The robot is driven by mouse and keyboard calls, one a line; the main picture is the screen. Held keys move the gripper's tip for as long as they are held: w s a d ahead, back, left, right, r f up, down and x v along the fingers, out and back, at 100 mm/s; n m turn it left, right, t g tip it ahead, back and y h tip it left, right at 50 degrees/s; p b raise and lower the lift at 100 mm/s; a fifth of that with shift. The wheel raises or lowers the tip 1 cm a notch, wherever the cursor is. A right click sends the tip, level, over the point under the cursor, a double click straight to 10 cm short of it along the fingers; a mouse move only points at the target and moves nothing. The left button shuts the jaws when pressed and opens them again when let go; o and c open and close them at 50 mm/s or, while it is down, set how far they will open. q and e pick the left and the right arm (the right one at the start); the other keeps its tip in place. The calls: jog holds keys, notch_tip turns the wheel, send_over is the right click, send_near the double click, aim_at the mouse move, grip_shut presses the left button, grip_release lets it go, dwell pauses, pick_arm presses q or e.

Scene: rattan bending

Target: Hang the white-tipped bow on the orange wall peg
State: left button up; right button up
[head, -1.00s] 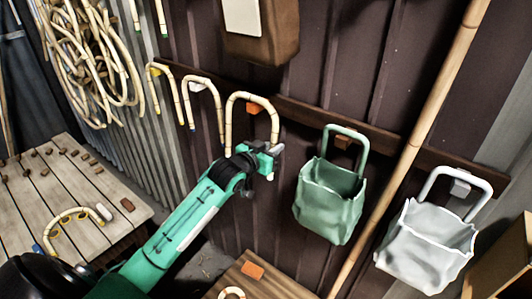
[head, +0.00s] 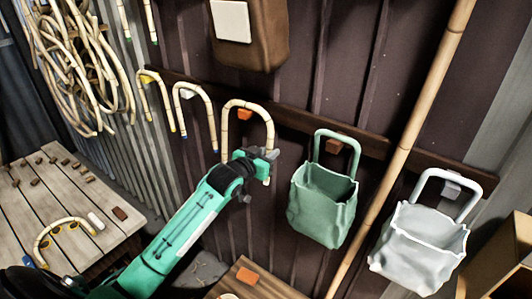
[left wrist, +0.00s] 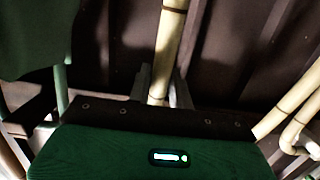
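The white-tipped bow (head: 247,104) is a pale bamboo arch, upright against the dark wall, its curve at the top. The orange wall peg (head: 245,114) shows just under that curve; whether they touch cannot be told. My left gripper (head: 266,160) is at the bow's right leg, and a pale tip shows just below it. In the left wrist view the bow's leg (left wrist: 170,45) runs between the two fingers (left wrist: 159,88), which look shut on it. The left leg hangs free. My right gripper is not in view.
Two similar bows (head: 195,95) hang left on the rail near a yellow peg (head: 149,77). A green bag (head: 322,203) and a white bag (head: 418,247) hang to the right. A long bamboo pole (head: 405,140) leans between them. A slatted bench (head: 70,190) stands left.

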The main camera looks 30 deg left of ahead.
pick_arm(q)
jog(key=o, duration=0.4)
jog(key=shift+c, duration=0.2)
jog(key=shift+s, duration=0.3)
jog(key=s+a+r+b, duration=0.2)
jog(key=s+b, duration=0.2)
jog(key=s, duration=0.9)
jog(key=shift+b, duration=0.35)
jog(key=shift+s, duration=0.1)
jog(key=s+a+p, duration=0.1)
jog(key=s+p, duration=0.3)
jog(key=s, duration=0.5)
